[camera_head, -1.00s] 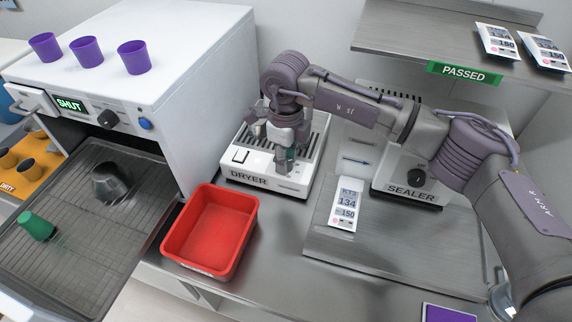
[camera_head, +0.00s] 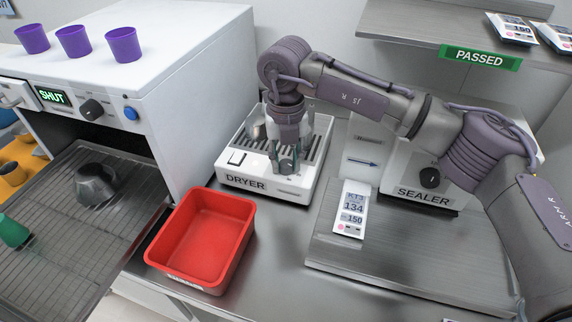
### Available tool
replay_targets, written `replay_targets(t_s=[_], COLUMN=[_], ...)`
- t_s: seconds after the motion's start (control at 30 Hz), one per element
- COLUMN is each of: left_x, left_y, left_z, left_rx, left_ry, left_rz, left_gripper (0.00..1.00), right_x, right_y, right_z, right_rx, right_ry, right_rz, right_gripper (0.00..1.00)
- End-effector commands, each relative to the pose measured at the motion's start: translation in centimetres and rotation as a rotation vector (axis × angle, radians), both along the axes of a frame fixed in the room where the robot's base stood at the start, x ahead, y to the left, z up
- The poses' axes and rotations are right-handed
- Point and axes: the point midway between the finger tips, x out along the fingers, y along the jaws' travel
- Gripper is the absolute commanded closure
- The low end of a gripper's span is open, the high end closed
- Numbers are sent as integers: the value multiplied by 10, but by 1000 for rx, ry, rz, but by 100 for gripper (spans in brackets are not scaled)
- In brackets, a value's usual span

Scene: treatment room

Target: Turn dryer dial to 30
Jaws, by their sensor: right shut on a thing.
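A metal thing (camera_head: 260,130) shows on the slats behind the gripper. My left gripper is not in view.
A red bin (camera_head: 205,240) stands in front of the dryer. The sealer (camera_head: 425,185) with a black dial is at right. A kit pouch (camera_head: 352,210) lies on the steel board. The white machine (camera_head: 190,90) at left has its rack (camera_head: 60,205) out.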

Motion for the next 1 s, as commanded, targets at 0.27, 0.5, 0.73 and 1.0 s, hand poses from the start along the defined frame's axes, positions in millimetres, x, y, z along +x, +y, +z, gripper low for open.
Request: replay_targets(t_s=[0.27, 0.5, 0.73, 1.0], left_x=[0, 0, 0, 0], left_y=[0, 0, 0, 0], left_z=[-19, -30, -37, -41], left_rx=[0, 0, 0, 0], left_ry=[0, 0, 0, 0], left_rz=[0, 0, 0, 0], left_gripper=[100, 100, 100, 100], right_x=[1, 1, 1, 1], right_y=[0, 0, 0, 0], right_z=[-1, 0, 0, 2], right_rx=[2, 2, 3, 4], right_ry=[-5, -5, -4, -5], right_rz=[-264, -470, -617, -708], right_gripper=[100, 100, 100, 100])
